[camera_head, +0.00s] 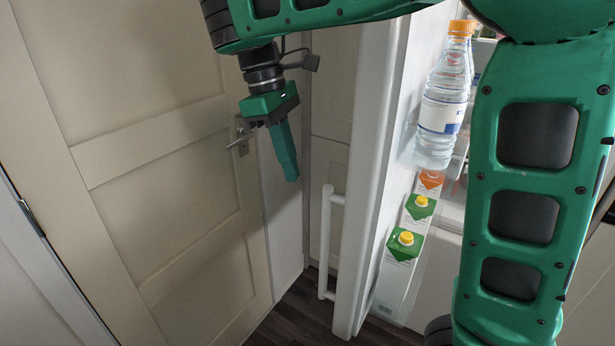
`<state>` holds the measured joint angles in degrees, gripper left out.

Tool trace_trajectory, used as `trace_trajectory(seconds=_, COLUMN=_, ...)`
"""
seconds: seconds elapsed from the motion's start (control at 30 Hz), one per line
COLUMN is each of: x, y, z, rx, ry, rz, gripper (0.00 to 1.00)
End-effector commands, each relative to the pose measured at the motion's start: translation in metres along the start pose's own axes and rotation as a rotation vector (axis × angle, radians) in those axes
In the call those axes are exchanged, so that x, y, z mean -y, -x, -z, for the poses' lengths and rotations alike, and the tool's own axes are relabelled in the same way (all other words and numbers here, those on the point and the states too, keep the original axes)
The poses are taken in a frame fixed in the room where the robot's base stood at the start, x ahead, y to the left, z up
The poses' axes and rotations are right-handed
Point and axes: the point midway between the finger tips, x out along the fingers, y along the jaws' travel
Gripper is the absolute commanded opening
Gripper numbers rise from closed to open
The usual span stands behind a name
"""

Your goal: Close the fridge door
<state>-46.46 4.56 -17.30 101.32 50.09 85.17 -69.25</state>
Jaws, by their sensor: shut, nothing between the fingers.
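The white fridge door (376,170) stands open, seen nearly edge-on in the middle of the head view. Its white bar handle (326,240) is on the door's left, outer side. My gripper (291,176) is shut and empty, pointing down. It appears left of the door, above and to the left of the handle in the picture. I see no contact between gripper and door, but their distance in depth is hard to tell. Part of the fridge interior (484,60) shows at the upper right; my arm hides much of it.
The door's inner shelves hold clear bottles (440,115) and several cartons (405,243) with yellow and orange caps. A beige room door (150,180) with a metal lever handle (240,143) stands at the left, close to my gripper. A strip of dark floor (300,318) shows below.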

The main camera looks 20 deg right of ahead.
Motion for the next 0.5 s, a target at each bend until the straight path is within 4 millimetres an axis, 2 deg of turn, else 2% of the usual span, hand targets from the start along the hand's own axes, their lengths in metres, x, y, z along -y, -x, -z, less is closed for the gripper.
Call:
trace_trajectory(seconds=0.27, x=0.0, y=-0.022, z=-0.002, rx=-0.001, ry=-0.002, rz=0.002, gripper=0.0)
trace_trajectory(seconds=0.5, x=0.0, y=-0.028, z=-0.032, rx=0.0, ry=-0.002, rz=0.002, gripper=0.0)
